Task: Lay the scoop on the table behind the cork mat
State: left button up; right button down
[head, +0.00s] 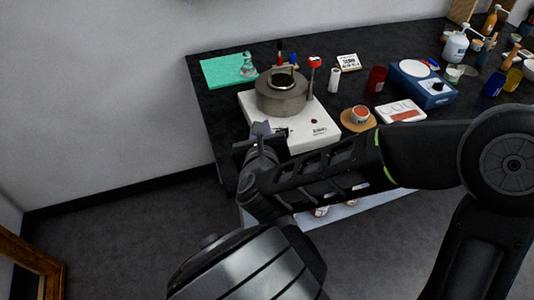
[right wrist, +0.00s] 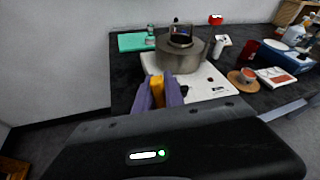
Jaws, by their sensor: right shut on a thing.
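My right gripper (head: 262,135) is at the front left corner of the table, by the white hotplate. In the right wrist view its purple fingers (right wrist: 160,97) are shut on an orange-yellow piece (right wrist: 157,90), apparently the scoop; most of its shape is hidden. The round brown cork mat (head: 346,124) lies right of the hotplate, with a small cup (head: 360,114) of reddish content on it. It also shows in the right wrist view (right wrist: 234,78). My left gripper is not in view.
The white hotplate (head: 322,136) carries a grey metal vessel (head: 281,97). A green mat (head: 220,70) lies at the back left. Behind the cork mat are a white cylinder (head: 334,80) and a dark red cup (head: 376,79); a white-and-red card (head: 401,111) and blue device (head: 424,88) stand right.

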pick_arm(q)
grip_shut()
pick_arm(e)
jog(key=c, duration=1.3)
grip_release()
jog(key=shift+c, duration=0.2)
notch_tip(320, 180, up, 10)
